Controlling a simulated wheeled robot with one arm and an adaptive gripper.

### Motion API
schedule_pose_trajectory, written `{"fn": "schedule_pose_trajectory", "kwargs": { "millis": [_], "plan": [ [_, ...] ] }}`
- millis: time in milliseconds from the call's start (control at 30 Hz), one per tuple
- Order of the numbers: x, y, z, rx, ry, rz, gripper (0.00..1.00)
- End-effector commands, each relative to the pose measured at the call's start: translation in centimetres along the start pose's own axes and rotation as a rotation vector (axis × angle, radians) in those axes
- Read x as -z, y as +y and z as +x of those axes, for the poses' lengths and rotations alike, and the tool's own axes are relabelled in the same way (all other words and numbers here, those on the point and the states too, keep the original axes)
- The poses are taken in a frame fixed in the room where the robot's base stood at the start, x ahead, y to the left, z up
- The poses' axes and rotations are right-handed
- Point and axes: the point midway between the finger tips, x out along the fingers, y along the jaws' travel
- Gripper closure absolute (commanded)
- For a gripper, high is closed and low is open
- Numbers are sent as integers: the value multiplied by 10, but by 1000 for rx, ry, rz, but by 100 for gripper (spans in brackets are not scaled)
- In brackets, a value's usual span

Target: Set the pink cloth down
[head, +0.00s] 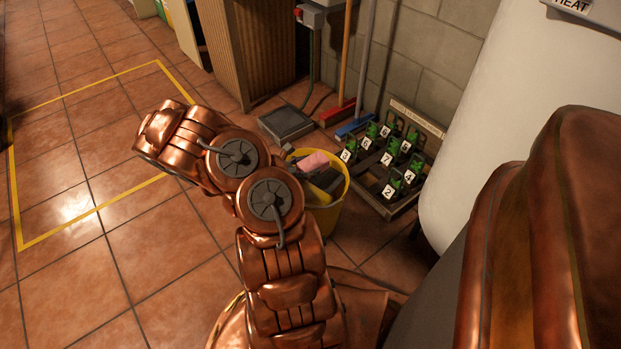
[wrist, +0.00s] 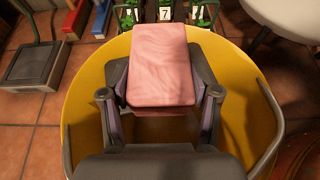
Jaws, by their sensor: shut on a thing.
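The pink cloth (head: 313,161) looks like a folded, thick pad. My gripper (head: 318,178) is shut on it. In the wrist view the cloth (wrist: 160,65) sits between the two dark fingers of my gripper (wrist: 161,88). Behind and below it is a yellow bucket (head: 327,218), whose wall (wrist: 85,105) surrounds the gripper and cloth in the wrist view. The gripper is over or in the bucket's mouth; I cannot tell how deep. My arm hides part of the bucket in the head view, and the bucket's bottom is hidden.
A rack (head: 383,208) of numbered green items stands right of the bucket. A grey flat box (head: 286,123) lies behind it, with a red broom (head: 337,112) and a blue broom (head: 354,125). A white tank (head: 480,110) is at right. The yellow-lined floor (head: 50,170) at left is clear.

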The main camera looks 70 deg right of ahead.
Motion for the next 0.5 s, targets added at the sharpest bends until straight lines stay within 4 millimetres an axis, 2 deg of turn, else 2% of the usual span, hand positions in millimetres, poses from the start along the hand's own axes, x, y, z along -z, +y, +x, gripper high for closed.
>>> {"fn": "schedule_pose_trajectory", "kwargs": {
  "millis": [233, 400, 500],
  "plan": [
    [0, -12, 6, 2, 0, -3, 66],
    [24, -12, 16, 1, 2, -1, 66],
    [33, -12, 19, 1, 1, -1, 66]
  ]
}}
